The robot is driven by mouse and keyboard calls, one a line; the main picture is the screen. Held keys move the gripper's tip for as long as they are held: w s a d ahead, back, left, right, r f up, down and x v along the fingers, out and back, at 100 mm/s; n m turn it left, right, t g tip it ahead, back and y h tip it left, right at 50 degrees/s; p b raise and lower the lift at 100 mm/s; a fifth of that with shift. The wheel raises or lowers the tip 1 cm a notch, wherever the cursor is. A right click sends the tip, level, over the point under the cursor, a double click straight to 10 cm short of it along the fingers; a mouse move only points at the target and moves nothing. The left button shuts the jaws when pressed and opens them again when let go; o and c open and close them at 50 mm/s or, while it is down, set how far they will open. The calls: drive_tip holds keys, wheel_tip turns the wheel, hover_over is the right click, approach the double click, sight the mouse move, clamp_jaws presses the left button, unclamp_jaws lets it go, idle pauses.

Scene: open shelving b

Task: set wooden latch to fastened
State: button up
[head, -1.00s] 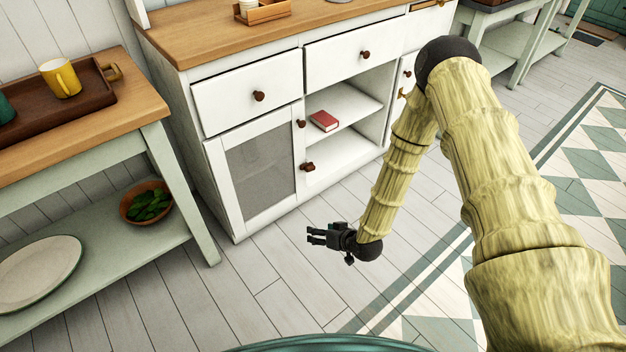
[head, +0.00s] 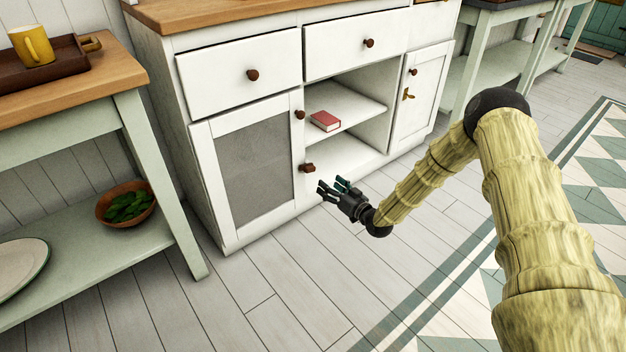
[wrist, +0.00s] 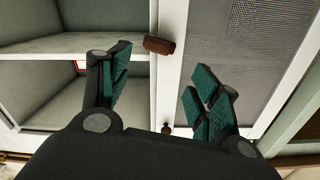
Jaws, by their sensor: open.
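The wooden latch (head: 307,168) is a small brown block on the white post beside the mesh door (head: 255,170). It also shows in the wrist view (wrist: 159,45), lying crosswise with one end towards the open shelf side. It does not appear to lie across the door. The mesh door looks closed in its frame. My gripper (head: 331,186) is open and empty, just right of and below the latch in the head view. In the wrist view the latch is beyond and between the spread fingers (wrist: 157,75), with no contact visible.
A round knob (head: 299,115) sits above the latch. The open shelf (head: 350,105) holds a red book (head: 325,121). A small door with a brass catch (head: 408,94) is at right. A green side table (head: 130,95) stands at left. Floor before the cabinet is clear.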

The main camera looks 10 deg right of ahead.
sight(312, 169)
drive_tip(key=b+x, duration=0.1)
drive_tip(key=x, duration=0.2)
drive_tip(key=b+x, duration=0.2)
drive_tip(key=x, duration=0.1)
drive_tip(key=b+x, duration=0.1)
drive_tip(key=x, duration=0.2)
drive_tip(key=shift+w+d, duration=0.15)
drive_tip(key=shift+w, duration=0.25)
drive_tip(key=shift+w+a+r+b, duration=0.2)
drive_tip(key=shift+w+a+b, duration=0.2)
drive_tip(key=shift+w, duration=0.25)
